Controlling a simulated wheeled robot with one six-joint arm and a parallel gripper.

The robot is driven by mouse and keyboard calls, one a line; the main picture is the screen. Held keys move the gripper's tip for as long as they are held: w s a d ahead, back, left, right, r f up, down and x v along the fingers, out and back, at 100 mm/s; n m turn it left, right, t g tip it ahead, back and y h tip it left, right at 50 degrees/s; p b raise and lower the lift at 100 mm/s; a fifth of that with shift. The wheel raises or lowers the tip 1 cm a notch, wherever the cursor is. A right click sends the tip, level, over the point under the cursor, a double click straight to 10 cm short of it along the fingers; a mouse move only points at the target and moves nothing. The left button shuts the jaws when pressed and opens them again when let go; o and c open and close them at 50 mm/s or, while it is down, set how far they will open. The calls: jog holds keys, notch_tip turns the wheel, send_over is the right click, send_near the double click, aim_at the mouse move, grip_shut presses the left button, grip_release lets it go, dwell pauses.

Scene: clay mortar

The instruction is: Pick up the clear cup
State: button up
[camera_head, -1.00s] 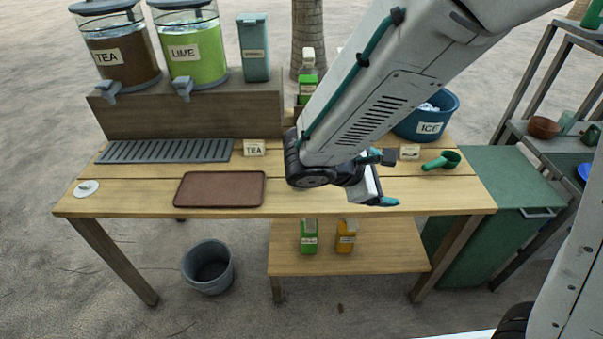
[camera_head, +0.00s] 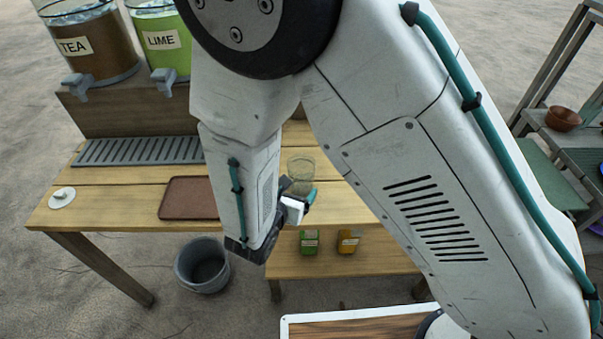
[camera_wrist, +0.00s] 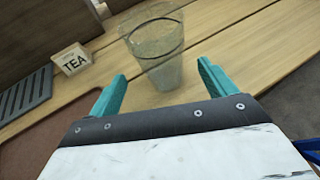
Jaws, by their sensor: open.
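The clear cup (camera_head: 301,168) stands upright on the wooden table, just right of my forearm in the head view. In the wrist view the clear cup (camera_wrist: 155,48) is straight ahead, slightly beyond my fingertips and between their lines. My gripper (camera_wrist: 160,80) is open, its two teal fingers apart with nothing between them. In the head view my gripper (camera_head: 305,196) is at the cup's near side, and part of it is hidden by my own arm.
A brown tray (camera_head: 188,198) and a grey drip grate (camera_head: 140,151) lie left on the table. Tea (camera_head: 95,50) and lime (camera_head: 160,40) dispensers stand behind. A grey bucket (camera_head: 203,265) is on the ground.

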jog(key=x, duration=0.6)
jog(key=shift+w+d+f, duration=0.1)
jog(key=shift+w+f, duration=0.05)
jog(key=shift+f, duration=0.05)
jog(key=c, duration=1.1)
